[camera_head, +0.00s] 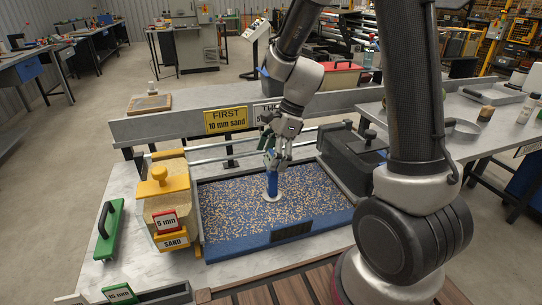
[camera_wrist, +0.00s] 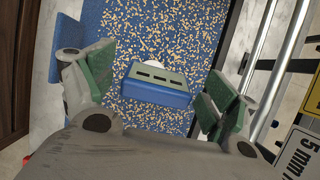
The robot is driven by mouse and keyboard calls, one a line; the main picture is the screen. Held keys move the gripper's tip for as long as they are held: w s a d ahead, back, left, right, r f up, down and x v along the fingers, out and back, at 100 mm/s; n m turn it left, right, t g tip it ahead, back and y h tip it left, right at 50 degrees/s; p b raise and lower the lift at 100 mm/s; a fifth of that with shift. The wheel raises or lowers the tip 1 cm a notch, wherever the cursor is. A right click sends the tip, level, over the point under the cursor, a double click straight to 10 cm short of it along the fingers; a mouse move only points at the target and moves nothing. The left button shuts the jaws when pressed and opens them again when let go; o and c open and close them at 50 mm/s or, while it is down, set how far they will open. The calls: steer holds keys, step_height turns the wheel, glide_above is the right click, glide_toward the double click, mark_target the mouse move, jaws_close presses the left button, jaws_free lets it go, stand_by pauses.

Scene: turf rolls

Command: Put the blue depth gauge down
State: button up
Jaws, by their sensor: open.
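The blue depth gauge (camera_head: 272,181) stands upright on the speckled blue bed of the tray, with a round white foot at its bottom. In the wrist view the gauge's blue body and grey-green top with dark slots (camera_wrist: 157,86) show between the fingers. My gripper (camera_head: 273,153) is over the gauge from above. Its green-padded fingers (camera_wrist: 158,90) are spread wide, with a gap on each side of the gauge. The blue-framed tray (camera_head: 290,239) lies on the bench under the gauge.
Left of the tray stand a yellow-topped sand box (camera_head: 165,188) and a green-handled tool (camera_head: 108,230). A dark grey box (camera_head: 351,155) is at the tray's right. Metal rails and a yellow "FIRST 10 mm sand" sign (camera_head: 226,119) are behind. Much of the tray bed is clear.

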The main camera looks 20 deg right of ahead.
steer(key=shift+r, duration=0.1)
steer(key=v, duration=1.2)
steer(key=s+d+r+n+t+h, duration=0.1)
steer(key=s+d+r+n, duration=0.1)
steer(key=s+n, duration=0.4)
steer(key=s+d+r+n+t+h, duration=0.2)
steer(key=s+d+n, duration=0.2)
steer(key=s+n, duration=0.2)
steer(key=s+d+r+n+t+h, duration=0.1)
steer(key=s+d+r+n, duration=0.2)
steer(key=s+n, duration=0.3)
steer(key=shift+s+d+h, duration=0.3)
steer(key=shift+s+d, duration=0.2)
steer(key=shift+s, duration=0.7)
